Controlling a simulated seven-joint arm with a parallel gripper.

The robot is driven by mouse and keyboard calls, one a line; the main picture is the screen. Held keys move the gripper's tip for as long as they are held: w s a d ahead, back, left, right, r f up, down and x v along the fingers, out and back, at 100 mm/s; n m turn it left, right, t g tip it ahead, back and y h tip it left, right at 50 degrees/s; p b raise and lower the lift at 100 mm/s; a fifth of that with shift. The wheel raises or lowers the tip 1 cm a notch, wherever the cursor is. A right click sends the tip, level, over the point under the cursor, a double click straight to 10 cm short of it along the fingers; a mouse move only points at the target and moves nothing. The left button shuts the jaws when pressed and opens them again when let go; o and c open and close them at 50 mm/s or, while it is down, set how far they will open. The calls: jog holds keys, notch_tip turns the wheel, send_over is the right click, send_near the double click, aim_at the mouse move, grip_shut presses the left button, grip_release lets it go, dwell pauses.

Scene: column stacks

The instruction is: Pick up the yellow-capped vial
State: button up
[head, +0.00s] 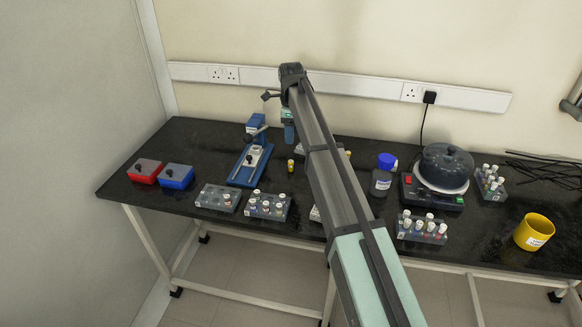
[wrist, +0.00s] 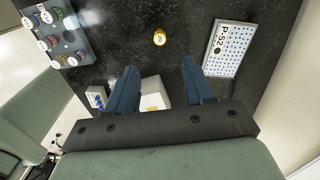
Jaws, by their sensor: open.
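The yellow-capped vial (head: 291,165) stands on the dark bench, to the right of a blue and silver device in the head view. In the wrist view the yellow-capped vial (wrist: 159,38) is seen from nearly above, beyond the fingertips and roughly in line with the gap between them. My gripper (wrist: 159,66) is open, with nothing between its blue fingers. In the head view my gripper (head: 288,132) hangs above and behind the vial, apart from it. A second yellow spot shows at the arm's right edge, mostly hidden.
The blue device (head: 247,160) stands left of the vial. Vial racks (head: 267,207) are in front. A box marked P-52 (wrist: 226,48) lies to the right in the wrist view. A blue-capped bottle (head: 383,176) and a yellow cup (head: 534,232) stand right of my arm.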

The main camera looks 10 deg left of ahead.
aim_at(291, 161)
notch_tip(291, 161, down, 14)
jog(key=shift+r, duration=0.1)
dwell(0.7)
grip_shut()
dwell(0.4)
